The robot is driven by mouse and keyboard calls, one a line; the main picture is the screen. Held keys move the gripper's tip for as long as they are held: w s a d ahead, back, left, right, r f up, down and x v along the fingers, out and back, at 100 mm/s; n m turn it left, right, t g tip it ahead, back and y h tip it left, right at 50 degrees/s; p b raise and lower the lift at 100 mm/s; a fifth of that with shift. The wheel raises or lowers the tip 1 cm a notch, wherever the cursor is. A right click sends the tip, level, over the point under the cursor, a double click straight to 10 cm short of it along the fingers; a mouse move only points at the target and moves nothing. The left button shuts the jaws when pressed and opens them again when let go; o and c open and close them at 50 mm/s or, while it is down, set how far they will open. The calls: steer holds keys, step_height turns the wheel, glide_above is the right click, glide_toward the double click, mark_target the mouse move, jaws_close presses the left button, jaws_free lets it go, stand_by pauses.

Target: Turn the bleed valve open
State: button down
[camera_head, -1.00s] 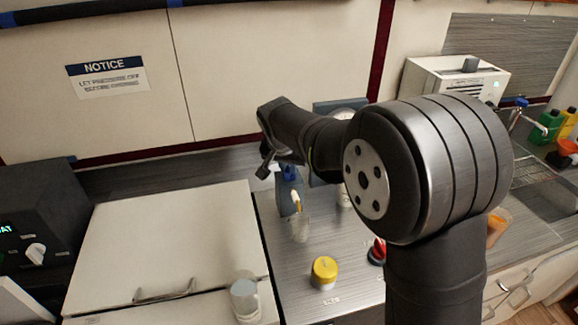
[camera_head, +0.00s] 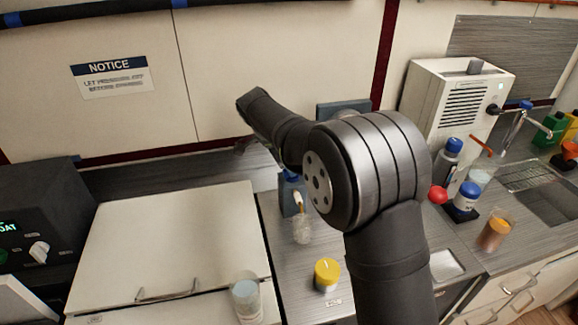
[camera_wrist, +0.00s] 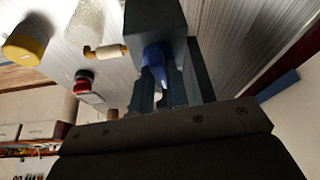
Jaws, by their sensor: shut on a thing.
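The bleed valve appears to be the grey block (camera_wrist: 155,18) with a blue handle (camera_wrist: 160,62) and a short tan spout (camera_wrist: 105,50) in the wrist view. My gripper (camera_wrist: 163,84) is shut on the blue handle, with its fingers on either side. In the head view the valve's grey body (camera_head: 291,197) stands behind a clear beaker (camera_head: 302,229), and a bit of the blue handle (camera_head: 289,175) shows. My arm hides most of my gripper there. I cannot tell how far the handle is turned.
A red knob (camera_wrist: 83,80) shows in the wrist view. A clear cup (camera_head: 246,301) stands at front left. Bottles (camera_head: 467,197) and an orange-brown cup (camera_head: 494,231) stand right of my arm.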

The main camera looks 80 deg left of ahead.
steer(key=shift+a+m+h, duration=0.1)
steer(key=shift+m+h, duration=0.2)
steer(key=shift+m, duration=0.6)
steer(key=c, duration=1.4)
jaws_free()
steer(key=shift+r, duration=0.1)
steer(key=v, duration=1.7)
steer(key=shift+s, duration=0.15)
